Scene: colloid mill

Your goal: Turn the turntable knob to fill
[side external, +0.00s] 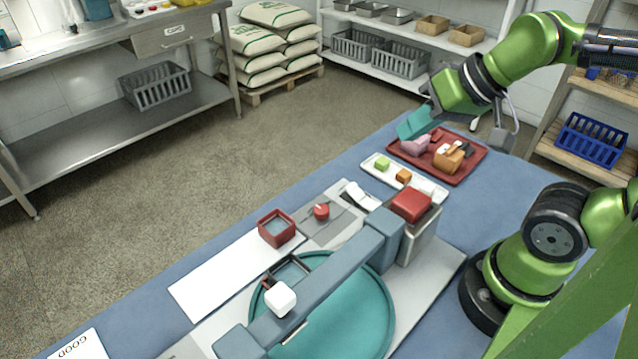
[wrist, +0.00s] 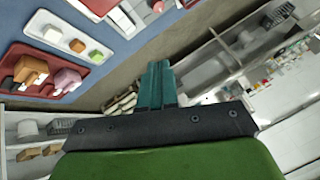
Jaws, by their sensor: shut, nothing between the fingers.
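The teal round turntable (side external: 350,318) lies on the table in the side external view, with a blue-grey beam (side external: 325,285) across it. A small red knob (side external: 320,211) sits on a grey plate behind the turntable; I cannot read any fill mark by it. A small red round part, perhaps the same knob, shows at the top of the wrist view (wrist: 158,6). My gripper (side external: 404,130) is over the far end of the table by the red tray, well away from the knob. Its teal fingers (wrist: 157,82) are together and empty in the wrist view.
A red tray (side external: 468,166) with pink and orange-brown objects lies below my gripper. A white tray (side external: 371,163) with small blocks is beside it. A red open box (side external: 277,228), a white cube (side external: 280,299) and a red-topped metal housing (side external: 418,238) stand near the turntable.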

